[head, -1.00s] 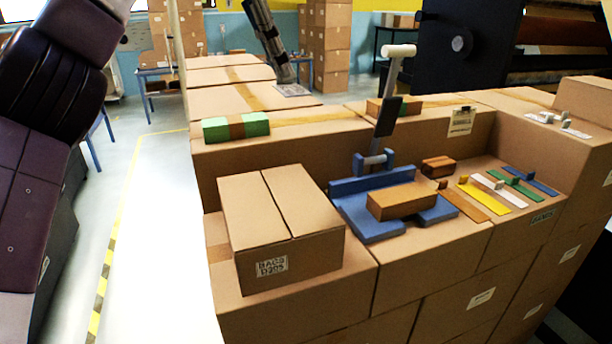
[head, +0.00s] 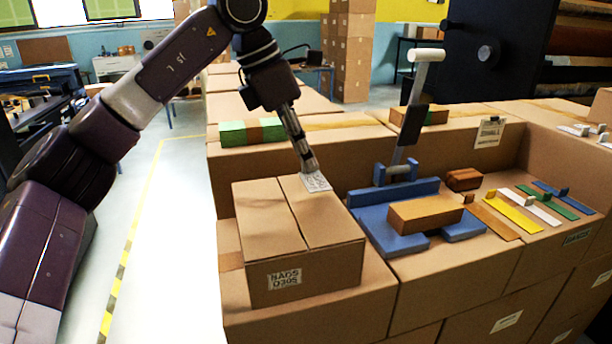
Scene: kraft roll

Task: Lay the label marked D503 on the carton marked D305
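The carton marked D305 (head: 272,243) stands on the stacked cartons at front centre, its printed tag reading "NAGS D305" on the front face. My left gripper (head: 311,170) points down at the far right part of its top, with its narrow fingers together. A white printed label (head: 317,183) is at its fingertips, lying flat at the carton's top near the back right edge. I cannot tell whether the label touches the carton or hangs just above it, and its print is too small to read. My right gripper is out of view.
Right of the carton stands a blue fixture (head: 387,222) with an upright lever (head: 412,115) and a wooden block (head: 425,214). Coloured strips (head: 512,210) lie further right. A green block (head: 241,132) sits behind the carton. Open floor (head: 180,240) lies to the left.

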